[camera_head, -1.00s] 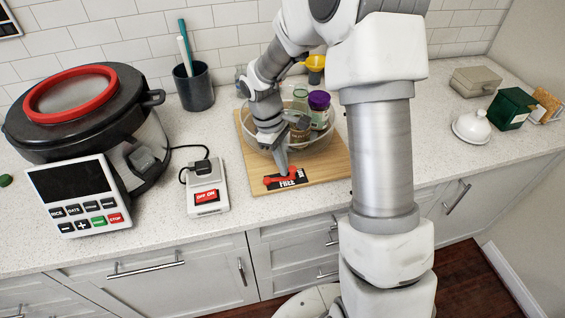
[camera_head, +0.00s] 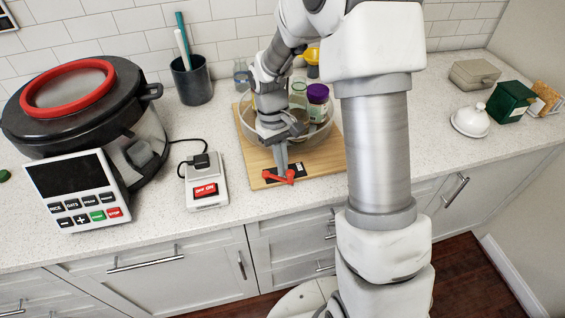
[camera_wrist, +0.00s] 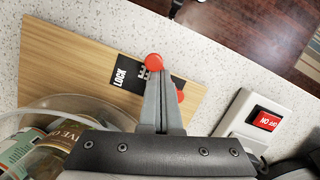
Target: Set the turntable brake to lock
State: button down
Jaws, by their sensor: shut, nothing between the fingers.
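The turntable brake is a red lever (camera_head: 280,178) on a black label plate at the front of a wooden board (camera_head: 330,160). In the wrist view its round red knob (camera_wrist: 153,62) shows just beyond my fingertips, and another red part shows beside the fingers. The word LOCK (camera_wrist: 118,77) is readable on the plate, to the left of the knob. The other word is mostly hidden by the lever and fingers. My gripper (camera_head: 282,170) is shut and empty, pointing down at the lever; its tips look in contact with it or very close.
A clear bowl (camera_head: 316,132) with jars stands on the board behind my gripper. A switch box (camera_head: 206,185) and a large cooker (camera_head: 85,105) are on the left. A white dome (camera_head: 470,120) and a green box (camera_head: 511,101) are on the right.

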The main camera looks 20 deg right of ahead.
dwell(0.4)
jog(key=shift+w+a, duration=0.25)
jog(key=shift+w, duration=0.45)
